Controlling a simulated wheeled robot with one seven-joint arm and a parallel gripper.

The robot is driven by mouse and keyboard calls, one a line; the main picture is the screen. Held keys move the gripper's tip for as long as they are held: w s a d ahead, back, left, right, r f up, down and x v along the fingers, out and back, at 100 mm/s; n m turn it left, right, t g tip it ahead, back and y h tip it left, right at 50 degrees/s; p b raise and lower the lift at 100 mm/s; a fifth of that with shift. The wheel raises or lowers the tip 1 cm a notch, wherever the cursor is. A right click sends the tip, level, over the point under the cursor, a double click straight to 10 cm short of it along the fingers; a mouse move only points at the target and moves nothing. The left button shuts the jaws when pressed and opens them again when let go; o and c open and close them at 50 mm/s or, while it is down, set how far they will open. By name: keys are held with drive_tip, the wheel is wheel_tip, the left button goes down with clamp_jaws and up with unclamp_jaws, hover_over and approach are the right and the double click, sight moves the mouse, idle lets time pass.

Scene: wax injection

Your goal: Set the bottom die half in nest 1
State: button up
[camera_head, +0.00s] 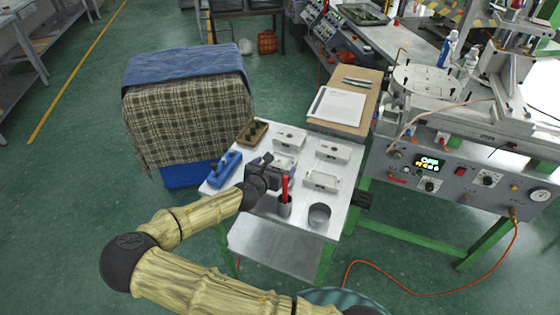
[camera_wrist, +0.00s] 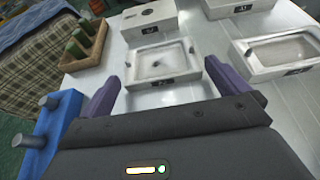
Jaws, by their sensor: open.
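A dark label sits on the block's front, too small to read. I cannot tell whether this is a nest or the bottom die half lying in one. In the head view my gripper (camera_head: 272,170) is over the left middle of the white table (camera_head: 262,206) and partly hides this block.
Other pale blocks stand behind (camera_head: 290,138) and to the right (camera_head: 320,181). A blue block with pegs (camera_head: 224,168) and a wooden tray with green pieces (camera_head: 243,136) lie left. A red-handled tool in a cup (camera_head: 285,207) and a grey round container (camera_head: 319,214) stand in front.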

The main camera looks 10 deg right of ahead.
sight(277, 166)
drive_tip(key=x, duration=0.3)
drive_tip(key=shift+s, duration=0.1)
idle(0.3)
drive_tip(key=c, duration=0.9)
drive_tip(key=shift+o, duration=0.2)
wheel_tip(277, 166, up, 10)
drive_tip(key=shift+b, duration=0.3)
